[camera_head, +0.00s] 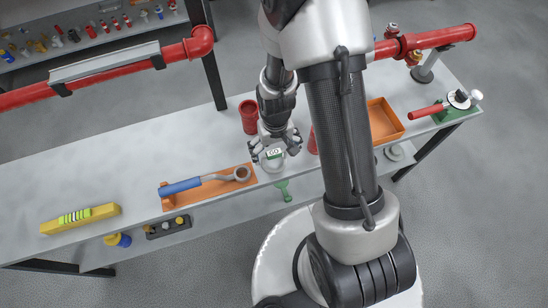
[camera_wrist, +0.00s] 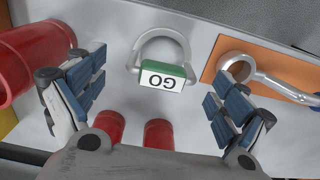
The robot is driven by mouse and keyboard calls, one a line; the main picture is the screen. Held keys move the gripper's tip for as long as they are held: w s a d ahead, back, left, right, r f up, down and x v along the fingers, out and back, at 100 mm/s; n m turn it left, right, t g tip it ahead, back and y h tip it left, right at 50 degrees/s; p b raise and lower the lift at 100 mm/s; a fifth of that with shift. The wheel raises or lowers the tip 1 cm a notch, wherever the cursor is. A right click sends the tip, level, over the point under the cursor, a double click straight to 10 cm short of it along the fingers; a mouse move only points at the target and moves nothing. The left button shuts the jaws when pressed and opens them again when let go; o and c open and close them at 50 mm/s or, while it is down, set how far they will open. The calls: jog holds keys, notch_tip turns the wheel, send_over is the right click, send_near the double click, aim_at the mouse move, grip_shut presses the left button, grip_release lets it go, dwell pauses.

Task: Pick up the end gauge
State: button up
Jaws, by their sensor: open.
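A gauge (camera_head: 273,153) with a green and white block marked GO and a grey curved bow lies on the grey bench top; I take it to be the end gauge. It also shows in the wrist view (camera_wrist: 162,77), upside down, ahead of and between my fingers. My gripper (camera_head: 276,148) is open above it, fingers spread to either side. In the wrist view my gripper (camera_wrist: 155,92) has clear space between each blue-padded finger and the gauge. I see no contact. The height above the bench is hard to tell.
A blue-handled wrench (camera_head: 195,185) lies on an orange board just left of the gauge. A red cylinder (camera_head: 248,116) stands behind my gripper. Two red cylinders (camera_wrist: 108,130) (camera_wrist: 159,133) sit near the palm in the wrist view. An orange tray (camera_head: 384,121) is right.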

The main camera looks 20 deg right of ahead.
aim_at(274, 163)
notch_tip(274, 163, down, 5)
jog(key=shift+w+a+f+b, duration=0.1)
jog(key=shift+a+f+b, duration=0.1)
jog(key=shift+b, duration=0.95)
jog(key=shift+r, duration=0.1)
jog(key=shift+c, duration=0.6)
jog(key=c, duration=1.2)
